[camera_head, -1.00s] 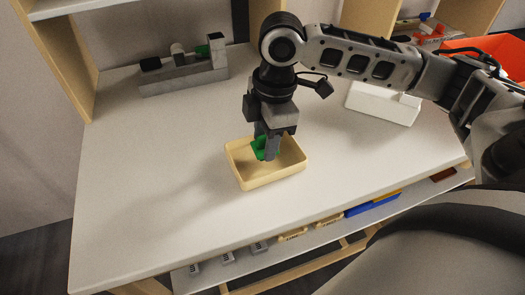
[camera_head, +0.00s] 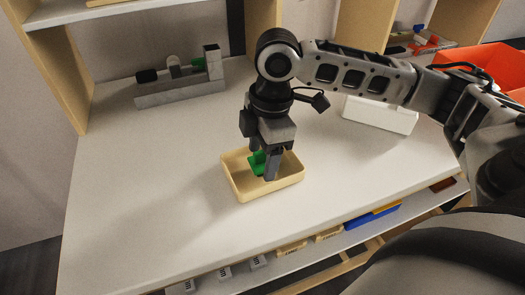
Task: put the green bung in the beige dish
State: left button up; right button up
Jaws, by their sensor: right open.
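The beige dish (camera_head: 290,180) stands on the white tabletop, near the middle of the head view. The green bung (camera_head: 256,164) is inside the dish, towards its left half, partly hidden by my right gripper. My right gripper (camera_head: 266,172) points down into the dish with its fingers beside the green bung. Its jaws are open, though the gap between the fingers is hard to see from here. I cannot tell whether a finger touches the bung. My left gripper is not in view.
A grey block rack (camera_head: 180,92) with small parts, one of them green, stands at the back left. A white box (camera_head: 380,114) is behind my right arm, and an orange bin (camera_head: 480,70) is at the far right. The left tabletop is clear.

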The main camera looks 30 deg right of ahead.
notch_tip(320, 180, up, 12)
jog(key=d+p, duration=0.1)
jog(key=shift+s+d+p, duration=0.15)
jog(key=shift+p, duration=0.15)
jog(key=shift+r, duration=0.1)
dwell(0.4)
